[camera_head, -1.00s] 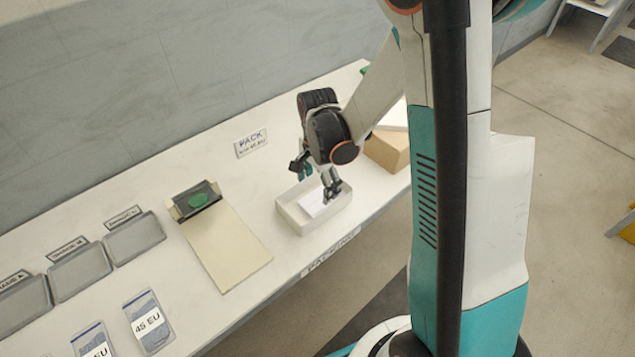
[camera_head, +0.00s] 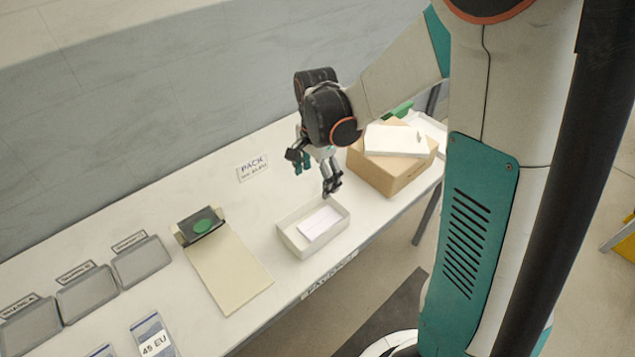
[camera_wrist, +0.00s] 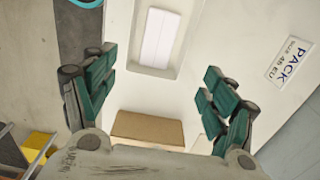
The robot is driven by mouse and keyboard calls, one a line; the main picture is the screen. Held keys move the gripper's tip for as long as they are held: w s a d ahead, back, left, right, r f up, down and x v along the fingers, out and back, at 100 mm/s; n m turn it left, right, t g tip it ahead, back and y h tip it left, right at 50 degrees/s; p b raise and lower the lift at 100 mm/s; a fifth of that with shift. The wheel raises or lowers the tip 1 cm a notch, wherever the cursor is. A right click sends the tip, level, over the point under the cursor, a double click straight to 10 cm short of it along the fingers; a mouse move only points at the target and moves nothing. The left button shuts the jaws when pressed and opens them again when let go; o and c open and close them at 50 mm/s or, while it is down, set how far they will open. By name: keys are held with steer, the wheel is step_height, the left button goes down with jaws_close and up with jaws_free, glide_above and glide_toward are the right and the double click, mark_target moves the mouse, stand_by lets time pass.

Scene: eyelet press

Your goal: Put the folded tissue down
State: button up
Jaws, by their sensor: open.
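The folded tissue (camera_head: 320,222) is a flat white rectangle lying inside an open white box (camera_head: 287,240) on the bench. In the wrist view the tissue (camera_wrist: 159,38) lies flat in the box (camera_wrist: 152,71), with a crease along its length. My gripper (camera_head: 332,187) is above the far right edge of the box, apart from the tissue. In the wrist view its two green-padded fingers (camera_wrist: 158,86) are spread wide with nothing between them.
A cardboard carton (camera_head: 384,176) with a white flat box (camera_head: 395,141) on it stands right of the white box. A beige board with a dark clamp (camera_head: 202,227) lies to the left. Grey trays (camera_head: 141,262) and a "PACK" sign (camera_head: 252,167) are also on the bench.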

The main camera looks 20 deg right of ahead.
steer(key=s+a+r+n+t, duration=0.2)
steer(key=s+r+n+t, duration=0.5)
steer(key=s+r+n, duration=0.7)
steer(key=shift+s+a+r, duration=0.35)
steer(key=shift+s+a, duration=0.05)
steer(key=shift+s, duration=0.55)
